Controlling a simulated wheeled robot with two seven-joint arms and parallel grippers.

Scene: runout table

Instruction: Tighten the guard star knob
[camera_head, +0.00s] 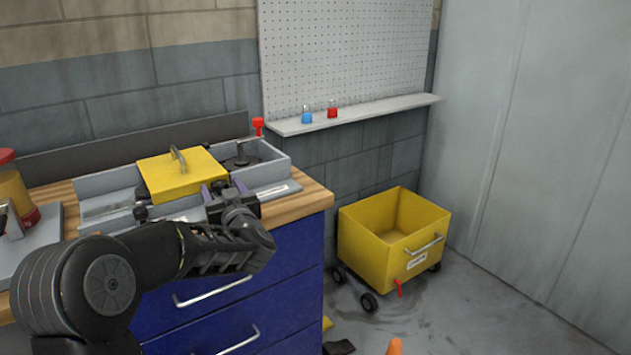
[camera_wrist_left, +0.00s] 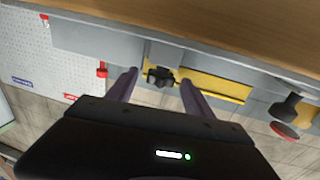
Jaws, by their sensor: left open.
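The black star knob (camera_wrist_left: 160,77) shows in the left wrist view, at the edge of the yellow guard (camera_wrist_left: 222,88), between my left gripper's two fingers. In the head view the knob cannot be made out behind my gripper. The yellow guard (camera_head: 182,174) with its arched handle sits on the grey fixture on the bench. My left gripper (camera_head: 222,190) is open at the guard's front right corner; it also shows in the left wrist view (camera_wrist_left: 157,84). I cannot tell whether its fingers touch the knob. My right gripper is not in view.
A red-topped lever (camera_head: 258,126) stands at the fixture's back right. Another black knob (camera_head: 140,212) is at its front left. A red-lidded jar (camera_head: 14,190) stands at the far left. A yellow cart (camera_head: 385,245) is on the floor right of the blue drawers (camera_head: 285,275).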

